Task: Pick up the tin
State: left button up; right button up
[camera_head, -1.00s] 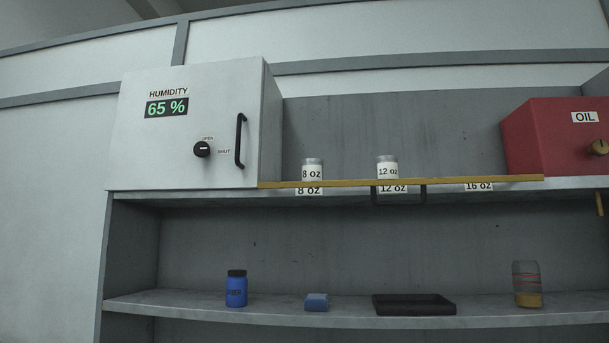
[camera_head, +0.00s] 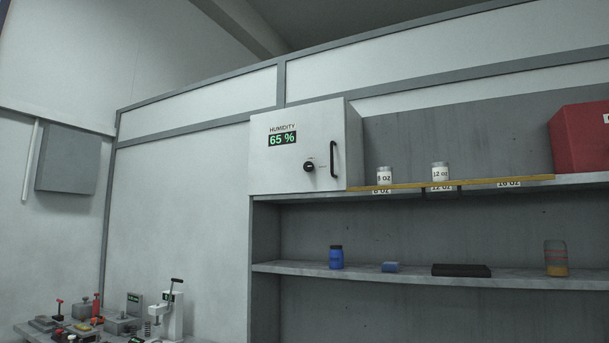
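Nothing in view is plainly a tin. The upper shelf holds a small jar labelled 8 oz (camera_head: 384,176) and a jar labelled 12 oz (camera_head: 440,172), both upright behind a yellow rail (camera_head: 460,184). On the lower shelf stand a blue dark-lidded bottle (camera_head: 336,257), a blue block (camera_head: 390,267), a black tray (camera_head: 461,270) and a jar with an amber lower part (camera_head: 556,258). Neither of my grippers is in view.
A white humidity cabinet (camera_head: 300,170) reading 65 % stands on the upper shelf's left end. A red box (camera_head: 580,138) is at the right. A bench (camera_head: 35,328) with several small tools and a lever press (camera_head: 173,312) is at lower left. A grey wall box (camera_head: 68,160) hangs at left.

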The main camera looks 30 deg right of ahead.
aim_at(384, 174)
jog(key=u, duration=0.55)
jog(key=i, duration=0.65)
jog(key=z, duration=0.6)
jog(key=i, duration=1.15)
jog(key=z, duration=1.1)
